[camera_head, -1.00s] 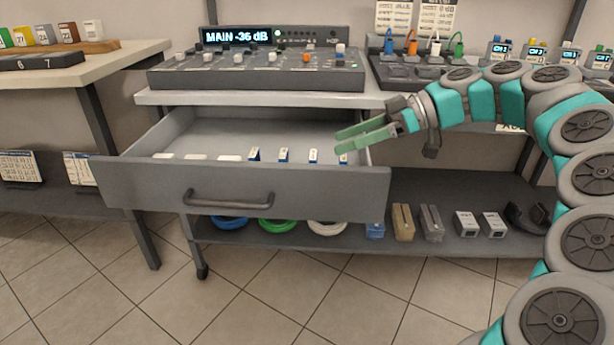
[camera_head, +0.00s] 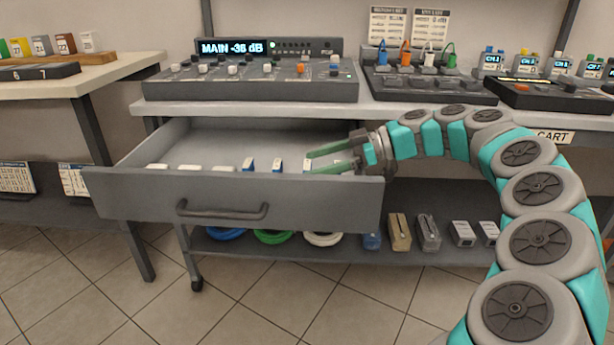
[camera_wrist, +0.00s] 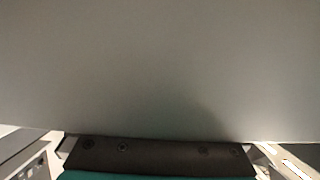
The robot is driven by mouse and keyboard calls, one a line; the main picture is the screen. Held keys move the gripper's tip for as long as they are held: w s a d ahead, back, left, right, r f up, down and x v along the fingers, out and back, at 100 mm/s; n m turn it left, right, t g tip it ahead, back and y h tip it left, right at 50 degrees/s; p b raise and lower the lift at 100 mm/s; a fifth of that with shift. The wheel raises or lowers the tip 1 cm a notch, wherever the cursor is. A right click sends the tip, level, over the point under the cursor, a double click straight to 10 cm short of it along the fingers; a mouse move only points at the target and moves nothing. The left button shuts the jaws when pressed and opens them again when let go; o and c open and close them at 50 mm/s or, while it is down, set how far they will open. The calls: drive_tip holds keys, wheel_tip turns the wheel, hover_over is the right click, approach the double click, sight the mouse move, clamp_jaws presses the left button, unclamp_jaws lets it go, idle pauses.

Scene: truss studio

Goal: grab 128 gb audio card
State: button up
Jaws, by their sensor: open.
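The open grey drawer (camera_head: 150,198) holds a row of small cards. Three blue-and-white cards show at its right part: one (camera_head: 248,165), a second (camera_head: 278,166) and a third (camera_head: 307,166). Their labels are too small to read, so I cannot tell which is the 128 GB one. My gripper (camera_head: 309,162) is over the right part of the drawer, its green fingers pointing left and apart. In the picture its tips overlap the third card; I cannot tell whether they touch it. The fingers hide the drawer's right end. The wrist view shows mainly a blank grey surface.
Several white items (camera_head: 190,167) lie in the drawer's left part. A mixer (camera_head: 250,80) stands on the top above it. The drawer front and right wall are close to my gripper. A lower shelf holds cable coils (camera_head: 274,237) and small boxes (camera_head: 398,231).

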drive_tip(key=shift+a+f, duration=0.2)
drive_tip(key=shift+a, duration=0.3)
drive_tip(key=shift+c, duration=0.4)
drive_tip(key=c, duration=1.4)
